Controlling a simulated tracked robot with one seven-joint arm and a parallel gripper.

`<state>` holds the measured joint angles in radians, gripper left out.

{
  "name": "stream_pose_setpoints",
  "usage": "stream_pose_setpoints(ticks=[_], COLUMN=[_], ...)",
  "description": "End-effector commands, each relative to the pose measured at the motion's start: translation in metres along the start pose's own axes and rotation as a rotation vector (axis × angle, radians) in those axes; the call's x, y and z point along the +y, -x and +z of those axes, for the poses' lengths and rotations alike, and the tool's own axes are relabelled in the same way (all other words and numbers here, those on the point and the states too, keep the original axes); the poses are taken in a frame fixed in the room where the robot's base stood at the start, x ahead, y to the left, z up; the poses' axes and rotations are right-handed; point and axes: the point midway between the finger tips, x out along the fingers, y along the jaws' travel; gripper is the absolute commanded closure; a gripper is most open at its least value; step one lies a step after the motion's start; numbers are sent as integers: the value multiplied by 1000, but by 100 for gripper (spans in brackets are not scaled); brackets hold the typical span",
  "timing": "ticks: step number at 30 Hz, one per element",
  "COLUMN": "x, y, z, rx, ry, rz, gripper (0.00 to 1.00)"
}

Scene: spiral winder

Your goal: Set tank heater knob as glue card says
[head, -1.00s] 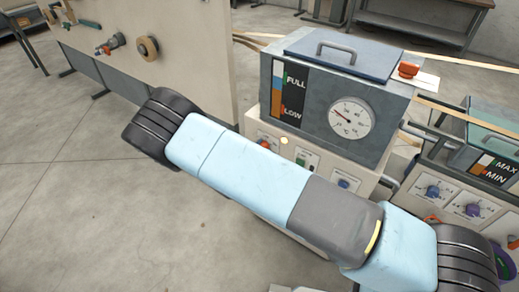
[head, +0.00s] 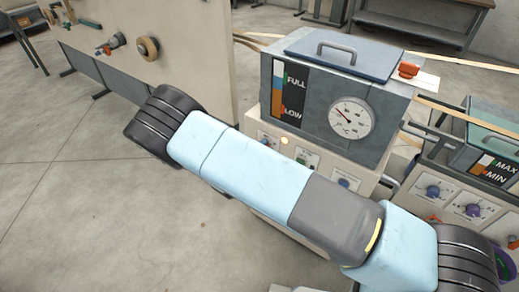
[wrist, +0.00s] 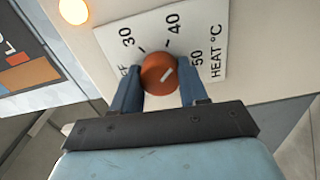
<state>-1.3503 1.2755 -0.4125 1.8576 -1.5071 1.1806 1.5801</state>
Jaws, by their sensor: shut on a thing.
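The orange heater knob (wrist: 155,74) sits on a white scale plate (wrist: 208,35) marked 30, 40, 50 and HEAT °C, with OFF partly covered. My gripper (wrist: 158,92) has its two blue fingers shut on the knob, one on each side. The knob's white mark points up and right, between the 40 and 50 marks. The grey glue tank (head: 385,130) shows in the head view with a round dial (head: 351,117). No readable glue card shows; a blank-looking white sheet (head: 428,81) lies by the tank's red part.
A lit lamp (wrist: 74,10) is beside the scale plate. Other small knobs (head: 344,183) are on the tank's base. A second tank (head: 490,145) with a MAX/MIN gauge stands to the right. Open floor (head: 80,200) lies at left.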

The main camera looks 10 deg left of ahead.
Motion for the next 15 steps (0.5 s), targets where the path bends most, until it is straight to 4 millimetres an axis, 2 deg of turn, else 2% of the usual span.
stream_pose_setpoints(ticks=[15], x=[-5], y=[3], z=[0], rx=[1], ry=[-466], rz=[-9], gripper=[87])
